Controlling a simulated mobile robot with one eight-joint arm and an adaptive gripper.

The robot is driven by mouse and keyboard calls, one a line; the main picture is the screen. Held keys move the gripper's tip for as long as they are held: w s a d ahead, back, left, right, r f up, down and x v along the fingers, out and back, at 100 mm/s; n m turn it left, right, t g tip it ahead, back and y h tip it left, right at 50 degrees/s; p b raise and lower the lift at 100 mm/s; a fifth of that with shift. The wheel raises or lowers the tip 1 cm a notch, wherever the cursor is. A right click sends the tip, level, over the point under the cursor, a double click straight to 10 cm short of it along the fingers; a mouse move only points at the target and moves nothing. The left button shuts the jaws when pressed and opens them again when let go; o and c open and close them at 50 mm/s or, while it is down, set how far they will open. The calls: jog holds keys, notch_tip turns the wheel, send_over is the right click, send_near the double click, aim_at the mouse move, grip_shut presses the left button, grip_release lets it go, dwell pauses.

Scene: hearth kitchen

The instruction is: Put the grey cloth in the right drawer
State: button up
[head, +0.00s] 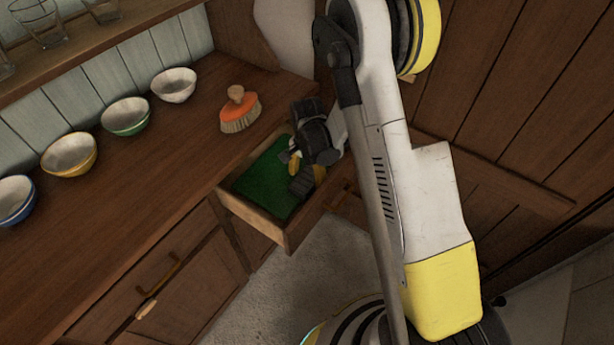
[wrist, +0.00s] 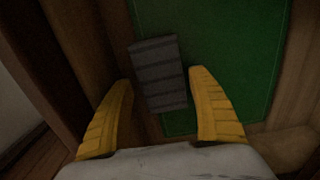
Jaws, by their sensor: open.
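The right drawer (head: 288,236) is pulled open in the head view, with a green lining (head: 262,180) on its floor. My gripper (head: 306,170) is inside or just over it, pointing down. In the wrist view my gripper (wrist: 160,102) has its two yellow fingers spread wide. The grey cloth (wrist: 158,70), a folded, striped strip, lies just beyond and partly between the fingertips, over the green lining (wrist: 220,50). I see no finger touching it. In the head view the cloth (head: 300,186) shows as a dark patch in the drawer, partly hidden by my gripper.
An orange brush (head: 240,112) stands on the counter behind the drawer. Several bowls, such as the green one (head: 126,117), line the counter to the left. A closed drawer with a handle (head: 158,285) is at lower left. Wooden panelling (head: 530,90) stands at right.

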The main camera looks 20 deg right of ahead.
notch_tip(320, 180, up, 13)
jog(key=p, duration=0.5)
notch_tip(320, 180, up, 8)
jog(key=n+t, duration=0.1)
jog(key=n, duration=0.1)
send_over(307, 179)
jog(key=s, duration=0.2)
jog(key=s+r+n+t, duration=0.6)
jog(key=s+r+n, duration=0.2)
jog(key=s+r, duration=0.6)
jog(key=s, duration=0.3)
jog(key=shift+a+r+n, duration=0.2)
jog(key=shift+a+n, duration=0.15)
jog(key=shift+n, duration=0.05)
jog(key=shift+c, duration=0.3)
